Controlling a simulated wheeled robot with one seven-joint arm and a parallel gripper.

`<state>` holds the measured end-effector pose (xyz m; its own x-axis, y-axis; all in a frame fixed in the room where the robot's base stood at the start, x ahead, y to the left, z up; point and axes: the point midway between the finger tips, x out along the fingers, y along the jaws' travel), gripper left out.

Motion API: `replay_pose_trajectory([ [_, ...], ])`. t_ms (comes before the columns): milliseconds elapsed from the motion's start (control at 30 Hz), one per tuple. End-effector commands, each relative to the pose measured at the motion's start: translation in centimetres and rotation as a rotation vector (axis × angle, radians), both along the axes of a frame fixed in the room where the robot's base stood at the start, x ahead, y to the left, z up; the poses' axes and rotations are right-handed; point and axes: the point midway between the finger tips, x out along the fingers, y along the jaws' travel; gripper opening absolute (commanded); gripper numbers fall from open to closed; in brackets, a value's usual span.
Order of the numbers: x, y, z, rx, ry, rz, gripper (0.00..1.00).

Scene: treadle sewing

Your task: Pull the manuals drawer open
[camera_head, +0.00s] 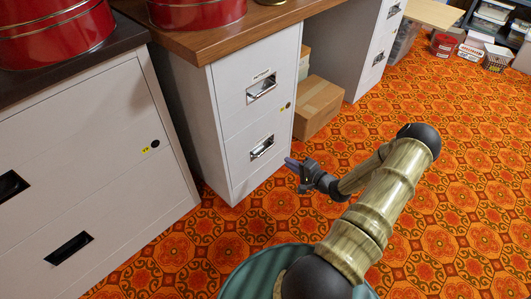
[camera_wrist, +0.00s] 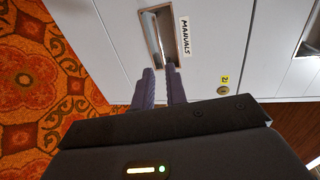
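The manuals drawer (camera_head: 247,169) is the lower drawer of the white cabinet under the wooden top, and its front looks flush and shut. Its metal handle (camera_head: 262,147) also shows in the wrist view (camera_wrist: 161,30), beside the label reading MANUALS (camera_wrist: 185,36). My gripper (camera_head: 290,163) is low at the right, in front of the cabinet. In the wrist view my gripper (camera_wrist: 161,72) has two dark fingers with a narrow gap between them, nothing held. The fingertips overlap the near end of the handle in the picture; I cannot tell whether they touch it.
A cardboard box (camera_head: 318,105) stands right of the cabinet. A wide white cabinet (camera_head: 85,150) is at left. Patterned floor (camera_head: 450,190) at right is clear.

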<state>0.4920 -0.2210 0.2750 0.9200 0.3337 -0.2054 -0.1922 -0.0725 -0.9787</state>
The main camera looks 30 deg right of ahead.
Motion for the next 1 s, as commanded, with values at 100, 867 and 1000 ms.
replay_pose_trajectory([
  [100, 2.0, 0.9, -0.9, -0.001, -0.002, 0.003, 0.14],
  [867, 12.4, 4.7, -2.9, -0.001, 0.0, 0.002, 0.14],
  [1000, 12.5, 4.7, -2.8, 0.0, 0.001, 0.001, 0.14],
])
